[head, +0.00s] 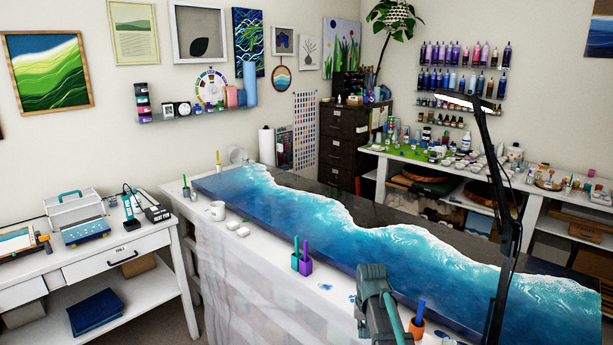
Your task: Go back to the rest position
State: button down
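A grey-green rounded piece (374,292) stands at the bottom edge, in front of the table's near side. The long table (262,292) has a draped front and carries a blue and white wave-patterned resin panel (330,230) with a dark far half.
On the table's near edge are a white mug (217,210), purple and green holders (301,262) and an orange cup (416,329). A black lamp arm (508,215) rises at the right. A white side table (135,249) stands at the left.

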jog(key=s+f+n+g+b, duration=0.1)
jog(key=s+f, duration=0.9)
jog(key=f, duration=0.2)
jog(key=s+f+g, duration=0.2)
jog(key=s+f, duration=0.8)
jog(key=f, duration=0.3)
jog(key=s+f+g, duration=0.1)
jog(key=s+f, duration=0.3)
jog(key=s, duration=0.5)
jog(key=s+f+g+b, duration=0.1)
jog(key=s+f, duration=0.3)
jog(key=s, duration=0.5)
jog(key=s+f+g+b, duration=0.1)
jog(key=s+f+g, duration=0.1)
jog(key=s+f, duration=0.3)
jog(key=s, duration=0.4)
jog(key=shift+s+a+n+g, duration=0.15)
jog(key=shift+s+n+g, duration=0.15)
jog(key=shift+s, duration=0.05)
